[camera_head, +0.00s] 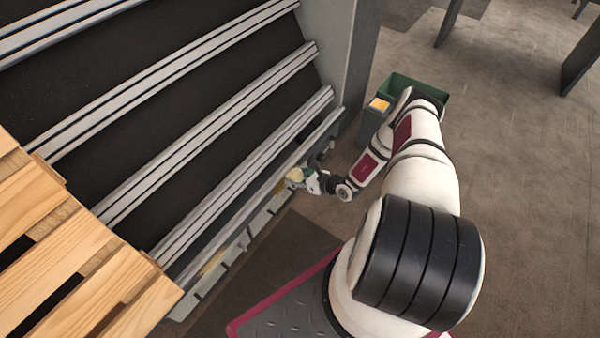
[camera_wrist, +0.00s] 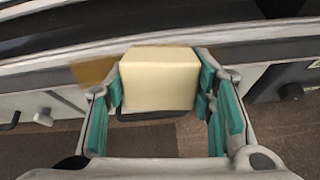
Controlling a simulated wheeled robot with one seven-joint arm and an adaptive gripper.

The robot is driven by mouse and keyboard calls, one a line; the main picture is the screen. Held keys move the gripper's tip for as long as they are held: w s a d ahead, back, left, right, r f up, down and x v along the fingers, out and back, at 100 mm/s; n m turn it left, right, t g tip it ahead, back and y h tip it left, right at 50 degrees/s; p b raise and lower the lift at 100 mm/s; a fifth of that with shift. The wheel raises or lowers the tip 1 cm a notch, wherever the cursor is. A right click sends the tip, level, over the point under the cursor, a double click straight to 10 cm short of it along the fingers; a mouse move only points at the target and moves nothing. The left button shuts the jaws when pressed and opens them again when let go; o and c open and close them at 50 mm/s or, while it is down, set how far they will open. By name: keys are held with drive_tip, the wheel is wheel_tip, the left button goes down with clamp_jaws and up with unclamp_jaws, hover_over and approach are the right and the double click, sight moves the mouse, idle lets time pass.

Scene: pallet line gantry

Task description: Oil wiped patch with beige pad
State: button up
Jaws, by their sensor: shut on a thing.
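In the wrist view, a beige block-shaped pad (camera_wrist: 158,80) sits between the green-lined fingers of my gripper (camera_wrist: 160,88), which is shut on it. The pad is close in front of a pale metal side rail (camera_wrist: 240,48). A brownish-yellow patch (camera_wrist: 93,71) shows on the rail just left of the pad. In the head view, my gripper (camera_head: 307,180) is at the near side of the conveyor, by the far end of its side rail, and a small pale bit of the pad (camera_head: 294,175) shows. I cannot tell whether the pad touches the rail.
A wooden pallet (camera_head: 85,265) lies at the left on the conveyor rails (camera_head: 205,180). Another yellowish patch (camera_head: 213,262) shows lower on the side rail. A green bin (camera_head: 402,84) and a grey box with an orange-yellow top (camera_head: 379,104) stand beyond my arm. Open floor lies right.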

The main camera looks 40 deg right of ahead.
drive_tip(key=shift+s+a+p, duration=0.25)
drive_tip(key=shift+a+p, duration=0.1)
drive_tip(key=shift+a, duration=0.45)
drive_tip(key=shift+w+d+f+b, duration=0.1)
drive_tip(key=shift+w+d+b, duration=0.2)
drive_tip(key=shift+d+b, duration=0.35)
drive_tip(key=shift+w+d+b, duration=0.3)
drive_tip(key=shift+d+b, duration=0.05)
drive_tip(key=shift+d, duration=0.45)
drive_tip(key=d+b, duration=0.1)
drive_tip(key=d, duration=0.1)
drive_tip(key=w+d+b, duration=0.1)
drive_tip(key=d+b, duration=0.1)
drive_tip(key=shift+w+d, duration=0.15)
drive_tip(key=shift+d, duration=0.2)
drive_tip(key=p+v, duration=0.3)
drive_tip(key=v, duration=0.3)
drive_tip(key=shift+p+v, duration=0.6)
drive_tip(key=shift+v, duration=1)
